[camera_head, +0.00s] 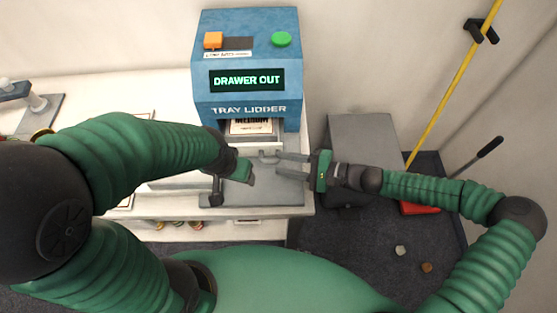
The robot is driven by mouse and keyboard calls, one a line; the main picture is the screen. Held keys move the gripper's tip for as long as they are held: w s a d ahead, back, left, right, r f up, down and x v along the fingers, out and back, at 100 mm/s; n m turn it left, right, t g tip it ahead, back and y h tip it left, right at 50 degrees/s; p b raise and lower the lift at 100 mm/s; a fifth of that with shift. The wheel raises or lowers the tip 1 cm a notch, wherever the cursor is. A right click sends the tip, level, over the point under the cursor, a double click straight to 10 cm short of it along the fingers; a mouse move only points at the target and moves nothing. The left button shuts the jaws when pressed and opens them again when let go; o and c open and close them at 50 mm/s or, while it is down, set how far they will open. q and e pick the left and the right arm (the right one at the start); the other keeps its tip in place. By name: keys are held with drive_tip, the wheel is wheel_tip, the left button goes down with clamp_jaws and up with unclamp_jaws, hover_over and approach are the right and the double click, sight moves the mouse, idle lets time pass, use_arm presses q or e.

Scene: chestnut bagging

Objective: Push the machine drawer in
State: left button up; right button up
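The blue tray lidder (242,60) stands at the back of the counter, and its screen (246,80) reads "DRAWER OUT". Its pale drawer (262,141) sticks out at the lower front, with a labelled item (250,126) in it. A small grey handle (268,154) is at the drawer's front. My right gripper (278,163) reaches in from the right, its two fingers apart, close to the handle; I cannot tell if they touch it. My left gripper (247,172) points down just left of the handle; its fingers are not clear.
The machine's top has an orange button (213,40) and a green button (281,39). A grey plate (285,190) lies at the counter's front edge. A grey box (362,135) and a red item (419,208) are on the right, beside a yellow pole (450,90).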

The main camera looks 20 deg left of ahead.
drive_tip(key=x, duration=0.2)
drive_tip(key=shift+a, duration=0.35)
drive_tip(key=shift+d, duration=0.15)
drive_tip(key=shift+c, duration=0.8)
drive_tip(key=shift+s, duration=0.1)
clamp_jaws()
drive_tip(key=shift+d+f, duration=0.1)
drive_tip(key=shift+f, duration=0.15)
